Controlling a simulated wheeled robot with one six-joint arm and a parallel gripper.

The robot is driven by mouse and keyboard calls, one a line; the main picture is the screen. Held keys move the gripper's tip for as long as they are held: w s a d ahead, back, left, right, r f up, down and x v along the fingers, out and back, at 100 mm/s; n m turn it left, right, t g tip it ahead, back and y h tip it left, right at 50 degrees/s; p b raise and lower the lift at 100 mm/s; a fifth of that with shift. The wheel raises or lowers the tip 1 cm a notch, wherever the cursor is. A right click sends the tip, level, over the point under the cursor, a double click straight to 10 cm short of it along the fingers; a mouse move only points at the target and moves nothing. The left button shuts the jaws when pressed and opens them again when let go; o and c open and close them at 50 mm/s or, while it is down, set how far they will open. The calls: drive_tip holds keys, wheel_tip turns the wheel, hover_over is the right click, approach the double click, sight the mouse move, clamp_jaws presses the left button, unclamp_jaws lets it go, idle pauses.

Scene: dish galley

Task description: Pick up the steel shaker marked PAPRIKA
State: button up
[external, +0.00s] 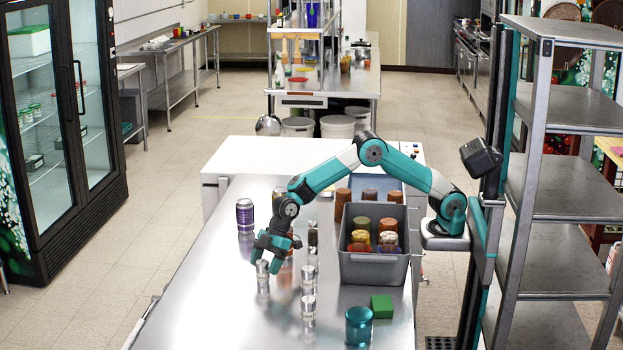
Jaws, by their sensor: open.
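Several small steel shakers stand upright on the steel counter (220,290). One shaker (262,269) is right at my gripper (267,262); a second shaker (308,273) stands to its right, and a third shaker (308,304) stands nearer the camera. No PAPRIKA marking can be read on any of them at this size. My gripper is open and points down, with its fingers low beside the first shaker. I cannot tell whether that shaker is between the fingers or touched by them.
A grey bin (373,268) holding several jars stands right of the shakers. A purple-banded can (245,214) stands to the left. A green block (382,306) and a teal canister (359,326) are at the front right. The counter's left front is clear.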

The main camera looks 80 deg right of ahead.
drive_tip(key=shift+x, duration=1.35)
drive_tip(key=c, duration=1)
drive_tip(key=shift+r, duration=0.15)
